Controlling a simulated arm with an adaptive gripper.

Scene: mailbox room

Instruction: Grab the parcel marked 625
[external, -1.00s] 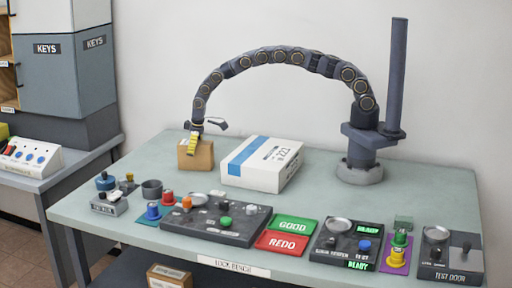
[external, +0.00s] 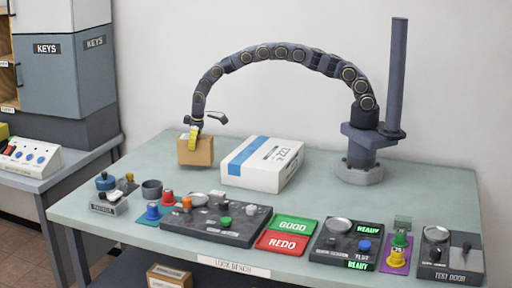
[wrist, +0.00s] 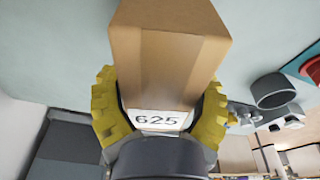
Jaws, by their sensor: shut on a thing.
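A small brown cardboard parcel (external: 196,152) is held at the left part of the bench, close above its top. In the wrist view the parcel (wrist: 172,60) shows a white label reading 625 (wrist: 158,120). My gripper (external: 195,130) is shut on this parcel. In the wrist view its yellow ribbed fingers (wrist: 158,108) press on the parcel's two sides. A larger white parcel (external: 262,163) with a blue stripe stands on the bench to the right; its printed number is hard to read.
The front of the bench (external: 330,200) holds a dark control panel (external: 215,220), green GOOD and red REDO pads (external: 288,234), a grey cup (external: 152,190) and several small knobs. Another brown box (external: 168,276) is below the bench. The back left of the bench is clear.

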